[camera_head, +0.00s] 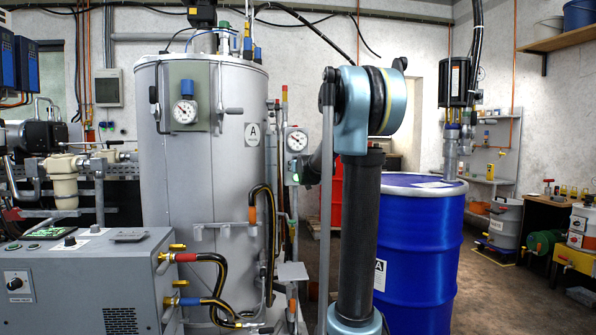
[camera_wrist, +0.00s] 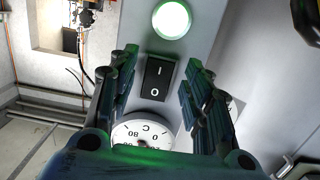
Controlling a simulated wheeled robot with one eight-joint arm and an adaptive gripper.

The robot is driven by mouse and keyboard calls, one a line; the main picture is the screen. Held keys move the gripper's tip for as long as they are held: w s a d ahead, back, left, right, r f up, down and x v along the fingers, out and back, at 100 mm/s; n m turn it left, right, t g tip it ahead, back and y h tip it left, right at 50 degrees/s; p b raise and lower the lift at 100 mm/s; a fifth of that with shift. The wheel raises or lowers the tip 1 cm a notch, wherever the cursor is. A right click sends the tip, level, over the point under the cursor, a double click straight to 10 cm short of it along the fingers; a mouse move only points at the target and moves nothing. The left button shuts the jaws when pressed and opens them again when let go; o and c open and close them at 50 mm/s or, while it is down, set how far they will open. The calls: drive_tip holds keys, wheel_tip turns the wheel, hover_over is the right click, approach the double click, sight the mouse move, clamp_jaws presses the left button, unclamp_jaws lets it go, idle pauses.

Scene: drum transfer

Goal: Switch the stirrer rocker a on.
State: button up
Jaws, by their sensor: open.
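The stirrer rocker (camera_wrist: 157,79) is a black switch marked I and O on a grey panel (camera_wrist: 188,50) in the wrist view. I cannot tell which side is pressed in, and no letter for it shows. A green lamp (camera_wrist: 171,19) above it glows. A round dial (camera_wrist: 143,131) sits below it, partly hidden by my gripper. My gripper (camera_wrist: 160,75) is open and empty, with its fingers on either side of the rocker in the picture; contact is not clear. In the head view the dial (camera_head: 297,140) shows beside the vessel, and my arm hides most of my gripper.
The grey vessel (camera_head: 168,185), with a label A (camera_head: 252,134), stands left of the panel. Hoses (camera_head: 215,287) and a control cabinet (camera_head: 75,285) are at the lower left. A blue drum (camera_head: 420,250) stands right of my arm. Open floor (camera_head: 500,300) lies at the right.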

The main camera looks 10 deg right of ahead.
drive_tip(key=s, duration=1.1)
drive_tip(key=shift+r, duration=0.45)
drive_tip(key=shift+s, duration=0.15)
